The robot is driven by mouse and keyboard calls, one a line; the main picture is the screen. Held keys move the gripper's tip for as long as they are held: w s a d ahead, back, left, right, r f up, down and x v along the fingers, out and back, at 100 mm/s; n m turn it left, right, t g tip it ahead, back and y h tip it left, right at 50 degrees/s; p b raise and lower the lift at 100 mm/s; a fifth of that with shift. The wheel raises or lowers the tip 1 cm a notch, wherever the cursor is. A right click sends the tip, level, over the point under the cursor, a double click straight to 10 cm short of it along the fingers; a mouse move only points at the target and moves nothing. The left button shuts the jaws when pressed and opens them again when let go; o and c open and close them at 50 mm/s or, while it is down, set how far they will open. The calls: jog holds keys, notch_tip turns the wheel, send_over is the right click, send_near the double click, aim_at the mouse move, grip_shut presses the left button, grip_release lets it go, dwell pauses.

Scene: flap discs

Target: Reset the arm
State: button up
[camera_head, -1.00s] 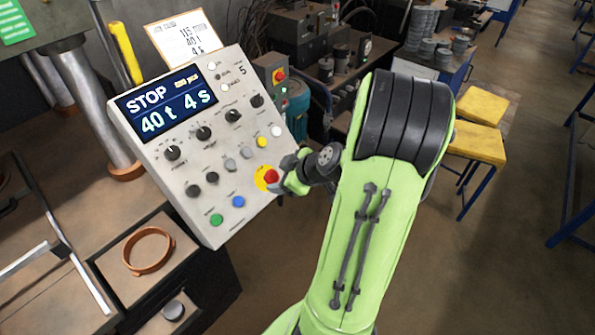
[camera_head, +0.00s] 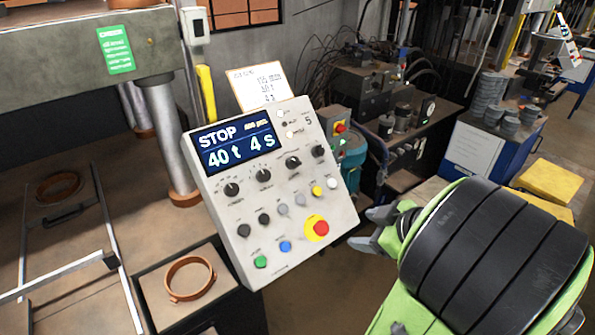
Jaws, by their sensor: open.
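My green arm with black bands comes in from the lower right. My gripper (camera_head: 371,229) is open and empty, with its two grey fingers pointing left. It is just right of the tilted control panel (camera_head: 215,205) and apart from the red stop button (camera_head: 320,228) on its yellow ring. The panel's screen (camera_head: 237,146) reads STOP, 40 t, 4 s. The wrist is partly hidden behind the arm's banded joint.
A copper-coloured ring (camera_head: 190,279) lies on a tray at lower left, beside a press with a steel column (camera_head: 170,130). Behind are a cluttered bench, a blue cabinet (camera_head: 487,150) and yellow stools (camera_head: 553,180). Some floor shows below the panel's right side.

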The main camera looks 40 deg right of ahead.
jog(key=w+a+f+m+g+y+b, duration=0.1)
jog(key=w+a+g+b, duration=0.2)
jog(key=a, duration=1.2)
jog(key=s+a+m+h, duration=0.1)
jog(key=s+a+m, duration=0.2)
jog(key=s+a, duration=0.4)
jog(key=shift+s+a+m+g+b, duration=0.3)
jog(key=shift+s+a+m+g, duration=0.1)
jog(key=shift+a, duration=0.15)
jog(key=shift+w, duration=0.1)
dwell(0.3)
